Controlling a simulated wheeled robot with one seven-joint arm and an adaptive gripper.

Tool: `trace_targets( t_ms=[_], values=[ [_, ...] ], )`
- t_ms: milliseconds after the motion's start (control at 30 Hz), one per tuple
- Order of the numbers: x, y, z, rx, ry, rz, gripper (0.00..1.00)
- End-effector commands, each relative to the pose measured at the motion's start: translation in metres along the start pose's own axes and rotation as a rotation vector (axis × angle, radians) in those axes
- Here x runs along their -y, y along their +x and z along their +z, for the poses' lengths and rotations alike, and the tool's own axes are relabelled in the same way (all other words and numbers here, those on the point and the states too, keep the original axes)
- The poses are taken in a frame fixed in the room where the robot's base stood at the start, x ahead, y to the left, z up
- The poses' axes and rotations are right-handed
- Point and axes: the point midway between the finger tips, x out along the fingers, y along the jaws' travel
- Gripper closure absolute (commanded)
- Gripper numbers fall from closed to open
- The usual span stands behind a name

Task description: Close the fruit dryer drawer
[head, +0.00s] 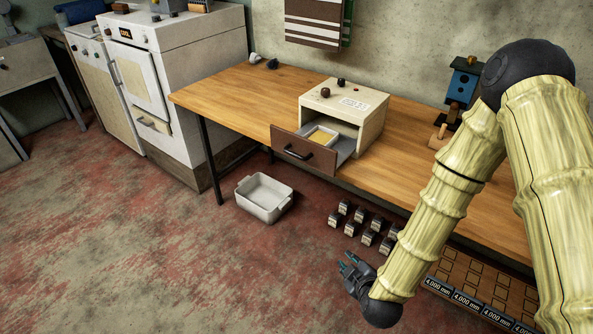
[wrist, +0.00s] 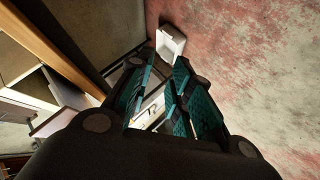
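The fruit dryer (head: 372,105) is a cream box with dark knobs on top, standing on the wooden table. Its drawer (head: 303,153) is pulled open toward the front, with a brown front panel and a black handle (head: 298,153). A small pale tray with yellow contents (head: 321,137) lies in the drawer. My gripper (head: 348,264) hangs low in front of the table, below and to the right of the drawer, apart from it. In the wrist view my gripper (wrist: 164,92) shows its teal finger pads spread apart with nothing held between them.
The wooden table (head: 232,92) has dark legs. A white tub (head: 264,198) stands on the floor below the drawer; it also shows in the wrist view (wrist: 171,42). Several small boxes (head: 367,238) sit on the floor nearby. A blue birdhouse (head: 462,85) stands right of the dryer. The left floor is clear.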

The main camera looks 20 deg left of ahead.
Motion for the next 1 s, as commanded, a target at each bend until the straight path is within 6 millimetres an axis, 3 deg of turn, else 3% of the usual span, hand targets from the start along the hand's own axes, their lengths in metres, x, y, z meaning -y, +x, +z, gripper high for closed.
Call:
trace_targets(
  t_ms=[33,200,400,500,600,767,1000],
  values=[
    [-0.005,0.015,-0.019,-0.052,-0.080,0.051,0.79],
    [-0.036,0.036,-0.098,-0.187,-0.375,0.256,0.79],
    [-0.064,0.037,-0.180,-0.262,-0.660,0.516,0.79],
    [-0.073,0.032,-0.209,-0.270,-0.756,0.617,0.79],
    [-0.080,0.027,-0.229,-0.268,-0.818,0.688,0.79],
    [-0.085,0.024,-0.243,-0.264,-0.858,0.736,0.79],
    [-0.100,0.043,-0.256,-0.260,-0.858,0.740,0.79]
  ],
)
